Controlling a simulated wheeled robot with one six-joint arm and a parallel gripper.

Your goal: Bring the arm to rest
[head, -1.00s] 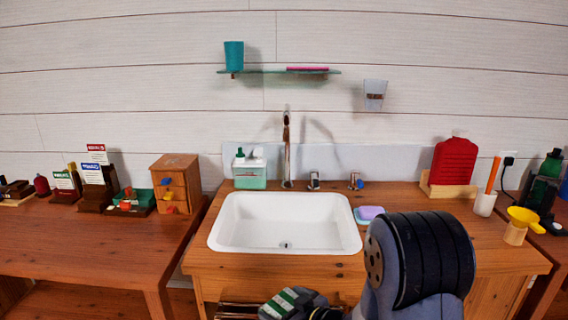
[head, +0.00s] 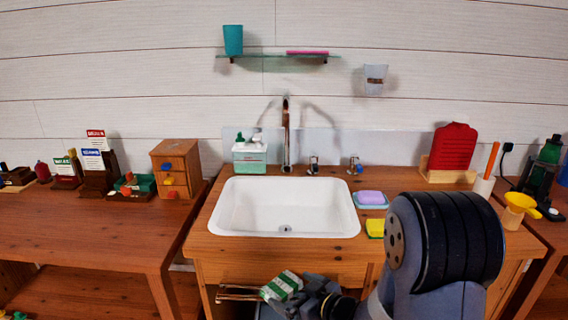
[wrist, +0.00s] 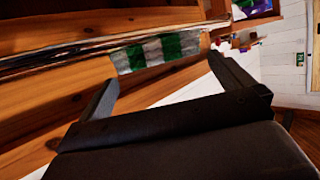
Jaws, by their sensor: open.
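My gripper (head: 312,298) is low in front of the washstand in the head view, partly hidden by my own arm. In the wrist view my gripper (wrist: 162,72) has its two dark fingers spread wide, with nothing held between them. A green and white striped cloth (head: 282,286) hangs on a rail (head: 238,293) at the washstand front. In the wrist view the striped cloth (wrist: 160,52) lies beyond the fingertips; whether they touch it I cannot tell.
The washstand (head: 222,249) holds a white basin (head: 285,208), a lilac soap (head: 370,197) and a yellow-green sponge (head: 375,228) close to my arm. A wooden table (head: 90,225) stands at left.

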